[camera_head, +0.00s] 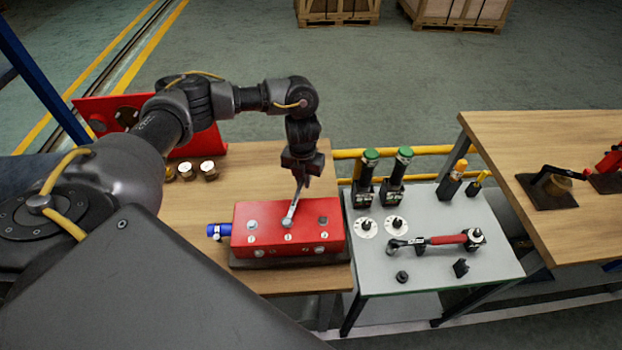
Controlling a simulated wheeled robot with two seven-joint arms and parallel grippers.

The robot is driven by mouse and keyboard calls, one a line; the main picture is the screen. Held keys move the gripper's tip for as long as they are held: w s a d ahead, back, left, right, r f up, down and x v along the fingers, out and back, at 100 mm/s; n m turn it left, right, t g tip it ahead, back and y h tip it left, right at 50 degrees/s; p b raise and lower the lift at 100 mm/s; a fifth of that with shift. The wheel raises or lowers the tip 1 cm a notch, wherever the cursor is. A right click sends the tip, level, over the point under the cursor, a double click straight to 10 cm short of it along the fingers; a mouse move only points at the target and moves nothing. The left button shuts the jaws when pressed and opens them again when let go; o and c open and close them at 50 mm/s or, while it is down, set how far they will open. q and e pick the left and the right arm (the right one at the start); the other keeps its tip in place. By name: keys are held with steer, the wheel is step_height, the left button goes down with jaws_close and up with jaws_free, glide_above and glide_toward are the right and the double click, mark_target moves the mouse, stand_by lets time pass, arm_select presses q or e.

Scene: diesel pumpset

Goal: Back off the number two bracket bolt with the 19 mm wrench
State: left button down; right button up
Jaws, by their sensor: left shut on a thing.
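A red bracket block (265,213) sits on a dark base on the wooden bench. Its top face carries three marked bolt positions in a row, with number two in the middle. My left gripper (301,178) is above the block, pointing down, and is shut on a silver wrench (294,207). The wrench slants down to the left and its lower end is at the middle, number two bolt. That end hides the bolt head, and I cannot tell whether it is seated. The left bolt (252,225) and right bolt (323,219) are uncovered. My right gripper is out of view.
A blue cylinder (218,230) adjoins the block's left end. Brass-coloured cups (208,169) stand behind it. The grey table (370,276) at right holds a red-handled wrench (447,239), two green-topped tools (370,160) and small parts. Another wooden bench (530,135) stands farther right.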

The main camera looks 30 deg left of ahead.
arm_select(q)
steer(key=shift+a+r, duration=0.1)
stand_by(0.3)
steer(key=shift+r+p, duration=0.5)
steer(key=shift+w+d, duration=0.1)
steer(key=shift+d, duration=0.25)
steer(key=shift+s+d+m+b, duration=0.2)
steer(key=shift+s+d+m, duration=0.05)
steer(key=shift+d+m, duration=1.3)
steer(key=shift+s+d+m+b, duration=0.2)
steer(key=shift+s+d+m, duration=0.05)
steer(key=shift+d+m, duration=1.3)
steer(key=shift+s+d+m+b, duration=0.2)
steer(key=shift+s+d+m, duration=0.05)
steer(key=shift+d+m, duration=1.3)
steer(key=shift+d, duration=0.15)
